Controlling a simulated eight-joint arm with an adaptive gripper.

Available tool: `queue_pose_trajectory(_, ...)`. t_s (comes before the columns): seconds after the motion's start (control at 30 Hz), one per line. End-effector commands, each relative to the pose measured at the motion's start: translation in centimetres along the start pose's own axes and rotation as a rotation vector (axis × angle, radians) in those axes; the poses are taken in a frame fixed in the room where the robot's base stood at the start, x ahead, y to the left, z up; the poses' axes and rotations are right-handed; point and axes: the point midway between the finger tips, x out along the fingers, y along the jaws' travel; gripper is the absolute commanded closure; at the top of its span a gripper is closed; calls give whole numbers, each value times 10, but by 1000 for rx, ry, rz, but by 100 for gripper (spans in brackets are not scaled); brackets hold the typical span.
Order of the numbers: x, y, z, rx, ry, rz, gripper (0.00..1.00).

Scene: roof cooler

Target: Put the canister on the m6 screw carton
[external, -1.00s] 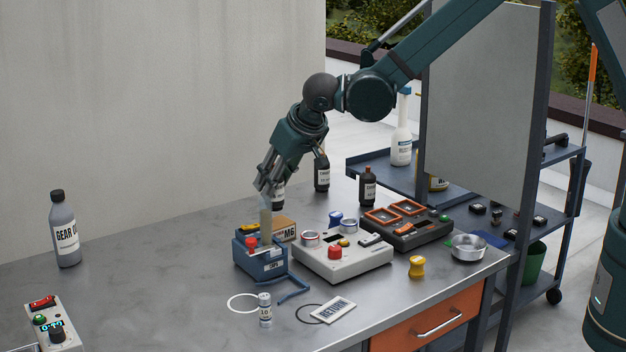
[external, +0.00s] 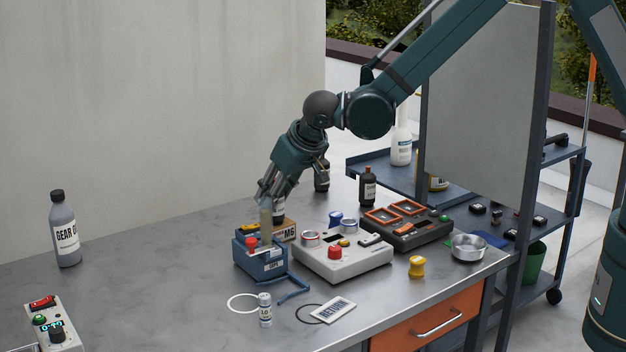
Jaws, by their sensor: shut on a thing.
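My gripper (external: 269,194) points down and to the left over the back of the bench, shut on a slim olive-grey canister (external: 266,220). The canister is roughly upright, its top between the fingers. The brown M6 screw carton (external: 289,233) lies just right of and behind it, partly hidden by the canister. In the picture the canister's lower end overlaps the left part of the carton and the blue box (external: 262,266). I cannot tell whether it touches either.
A grey box with a red knob (external: 334,246) stands close on the right. A small white cylinder (external: 265,312) and a RETURN card (external: 334,310) lie nearer the front. The left bench is mostly clear.

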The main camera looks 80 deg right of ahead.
Motion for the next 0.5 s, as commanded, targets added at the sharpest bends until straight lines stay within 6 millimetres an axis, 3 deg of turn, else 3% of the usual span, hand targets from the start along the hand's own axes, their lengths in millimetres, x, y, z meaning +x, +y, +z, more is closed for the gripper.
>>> queue_pose_trajectory(0.07, 2, 0, 1, 0, 0, 0, 88)
queue_pose_trajectory(0.1, 2, 0, 2, 0, 0, 0, 69)
queue_pose_trajectory(0.2, 2, 0, 1, 0, 0, 0, 57)
queue_pose_trajectory(0.5, 2, 0, 1, 0, 0, 0, 57)
